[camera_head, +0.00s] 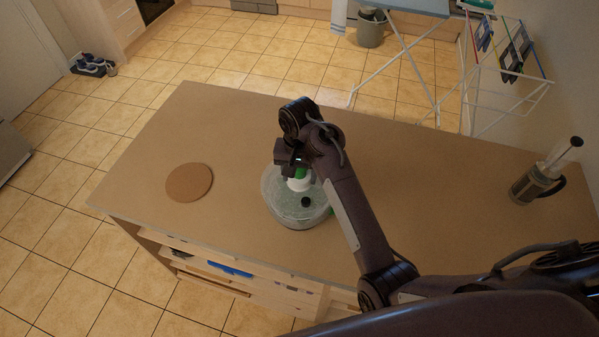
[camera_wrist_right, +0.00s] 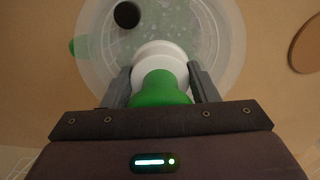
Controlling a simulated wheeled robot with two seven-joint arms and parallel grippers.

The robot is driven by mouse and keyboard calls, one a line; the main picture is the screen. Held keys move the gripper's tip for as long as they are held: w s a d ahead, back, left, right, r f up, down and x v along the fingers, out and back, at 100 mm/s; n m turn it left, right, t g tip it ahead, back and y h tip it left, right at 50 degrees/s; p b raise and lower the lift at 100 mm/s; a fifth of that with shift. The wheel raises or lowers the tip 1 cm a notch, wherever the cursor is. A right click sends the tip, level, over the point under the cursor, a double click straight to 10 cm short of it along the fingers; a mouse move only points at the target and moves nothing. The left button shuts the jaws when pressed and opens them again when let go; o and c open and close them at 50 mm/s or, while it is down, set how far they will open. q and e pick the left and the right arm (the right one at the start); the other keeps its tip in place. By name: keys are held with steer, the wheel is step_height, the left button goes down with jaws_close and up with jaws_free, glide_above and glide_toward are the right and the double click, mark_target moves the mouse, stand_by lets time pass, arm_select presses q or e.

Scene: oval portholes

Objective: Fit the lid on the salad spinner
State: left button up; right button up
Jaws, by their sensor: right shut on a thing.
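The salad spinner (camera_head: 285,212) stands on the brown table, a round translucent bowl with a clear lid over its top. The lid (camera_wrist_right: 222,50) has a white and green knob (camera_wrist_right: 160,75) at its middle and a black button (camera_wrist_right: 127,14) to one side. My right gripper (camera_wrist_right: 162,85) is above the spinner, with its fingers on both sides of the knob, shut on it. In the head view my right gripper (camera_head: 297,172) hides part of the lid. I cannot tell whether the lid's rim is fully seated. My left gripper is not in view.
A round cork mat (camera_head: 189,182) lies on the table (camera_head: 225,125) left of the spinner. A French press (camera_head: 540,180) stands at the table's right end. The table between the mat and the spinner is clear. Open drawers (camera_head: 240,270) show below the front edge.

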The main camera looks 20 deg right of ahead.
steer(key=shift+f, duration=0.45)
steer(key=shift+f, duration=0.3)
steer(key=shift+f, duration=0.3)
stand_by(0.5)
steer(key=o, duration=1.2)
